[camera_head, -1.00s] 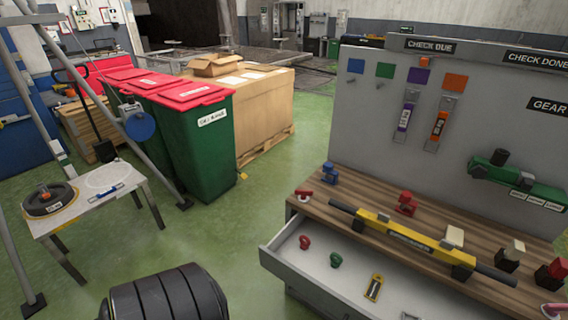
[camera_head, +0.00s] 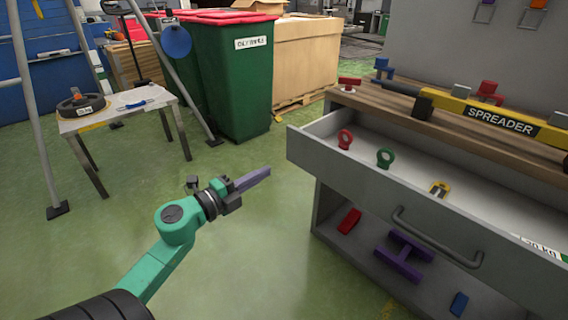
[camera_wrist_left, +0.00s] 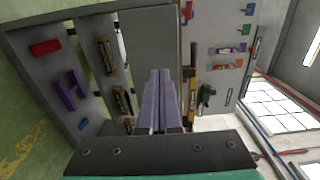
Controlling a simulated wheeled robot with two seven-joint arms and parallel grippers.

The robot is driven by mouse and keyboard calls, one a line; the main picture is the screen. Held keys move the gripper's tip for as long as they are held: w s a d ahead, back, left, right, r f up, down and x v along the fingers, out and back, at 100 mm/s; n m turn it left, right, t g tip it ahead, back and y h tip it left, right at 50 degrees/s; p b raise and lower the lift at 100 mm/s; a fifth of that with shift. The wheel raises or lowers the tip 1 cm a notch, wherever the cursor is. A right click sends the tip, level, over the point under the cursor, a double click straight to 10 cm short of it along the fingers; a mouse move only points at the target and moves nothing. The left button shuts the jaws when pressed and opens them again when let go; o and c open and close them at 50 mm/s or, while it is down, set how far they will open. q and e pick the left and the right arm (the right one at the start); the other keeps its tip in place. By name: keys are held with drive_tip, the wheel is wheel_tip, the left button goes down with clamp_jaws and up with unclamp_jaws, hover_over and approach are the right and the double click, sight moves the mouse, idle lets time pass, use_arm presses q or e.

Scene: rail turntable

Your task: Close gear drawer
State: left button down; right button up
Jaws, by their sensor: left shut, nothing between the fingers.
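The gear drawer (camera_head: 365,182) stands pulled out of the grey workbench at the right of the head view. A curved grey handle (camera_head: 435,240) is on its front. Inside lie a red eye bolt (camera_head: 345,139), a green eye bolt (camera_head: 385,158) and a yellow shackle (camera_head: 438,188). My left gripper (camera_head: 256,179) is shut and empty, left of the drawer front and apart from it, pointing right. Its purple fingers (camera_wrist_left: 160,100) lie together in the left wrist view, before a grey panel (camera_wrist_left: 150,40) of the bench. My right gripper is out of view.
A yellow spreader bar (camera_head: 500,120) lies on the wooden bench top. The shelf below holds red, purple (camera_head: 403,255) and blue pieces. A small table (camera_head: 130,115) and a green bin (camera_head: 240,85) stand behind on the left. The floor around my left gripper is clear.

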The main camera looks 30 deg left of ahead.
sight(306, 148)
use_arm(q)
drive_tip(key=x, duration=1.3)
drive_tip(key=shift+w+b, duration=0.1)
drive_tip(key=shift+b, duration=0.3)
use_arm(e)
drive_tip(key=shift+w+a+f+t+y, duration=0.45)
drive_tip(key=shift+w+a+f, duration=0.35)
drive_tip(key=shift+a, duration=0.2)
